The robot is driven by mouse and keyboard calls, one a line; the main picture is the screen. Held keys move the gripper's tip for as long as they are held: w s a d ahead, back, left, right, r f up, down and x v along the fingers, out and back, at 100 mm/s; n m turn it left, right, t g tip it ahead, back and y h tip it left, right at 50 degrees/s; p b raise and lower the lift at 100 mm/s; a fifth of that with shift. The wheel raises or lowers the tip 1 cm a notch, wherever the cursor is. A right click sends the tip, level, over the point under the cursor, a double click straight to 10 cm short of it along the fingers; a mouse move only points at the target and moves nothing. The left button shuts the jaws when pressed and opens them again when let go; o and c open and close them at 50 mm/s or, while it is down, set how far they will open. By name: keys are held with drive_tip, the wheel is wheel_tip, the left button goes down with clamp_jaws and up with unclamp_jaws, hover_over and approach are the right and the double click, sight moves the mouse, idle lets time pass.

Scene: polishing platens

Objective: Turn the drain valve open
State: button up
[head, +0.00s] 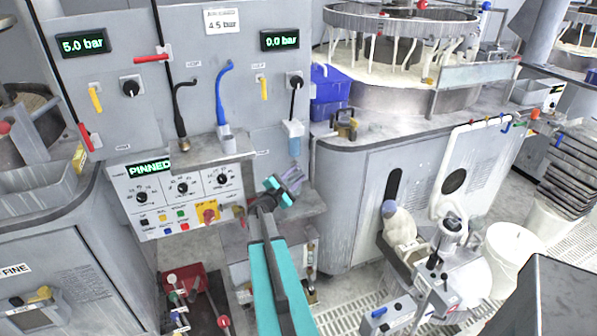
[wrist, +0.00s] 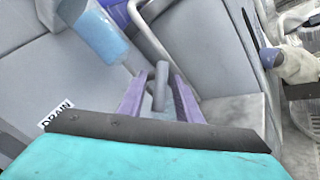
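In the wrist view, a "DRAIN" label (wrist: 57,114) sits on the grey panel at the left. A translucent blue bowl (wrist: 98,36) hangs above it; the bowl also shows in the head view (head: 293,138), above my gripper. My gripper (head: 294,178) reaches to the panel below the bowl. In the wrist view, the two purple fingers of my gripper (wrist: 159,90) stand apart. A grey upright piece (wrist: 160,84) shows between them with gaps at its sides; I cannot tell whether it is the drain valve's handle or whether anything touches it. No other valve part is clear.
A control box (head: 181,196) with knobs and buttons stands left of my gripper. A blue hose handle (head: 221,95) and a black one (head: 181,110) hang above it. A blue bin (head: 329,88) and grey cabinet (head: 345,200) are at the right.

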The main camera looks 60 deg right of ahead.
drive_tip(key=shift+d, duration=1.05)
clamp_jaws()
drive_tip(key=shift+f+h+b, duration=0.25)
drive_tip(key=shift+h+b, duration=0.05)
drive_tip(key=shift+b, duration=1.15)
drive_tip(key=n+h+b, duration=0.1)
drive_tip(key=b, duration=0.3)
drive_tip(key=shift+s+d+b, duration=0.1)
drive_tip(key=shift+s+b, duration=0.05)
drive_tip(key=shift+b, duration=0.2)
drive_tip(key=n+h+b, duration=0.1)
drive_tip(key=b, duration=0.3)
drive_tip(key=n+h+b, duration=0.1)
drive_tip(key=b, duration=0.3)
drive_tip(key=shift+s+d+r+n+t, duration=0.1)
drive_tip(key=shift+d+n+t, duration=0.05)
drive_tip(key=shift+n+t, duration=0.2)
drive_tip(key=shift+r+n+t+h+b, duration=0.3)
drive_tip(key=shift+n+h+b, duration=0.25)
drive_tip(key=shift+b, duration=0.85)
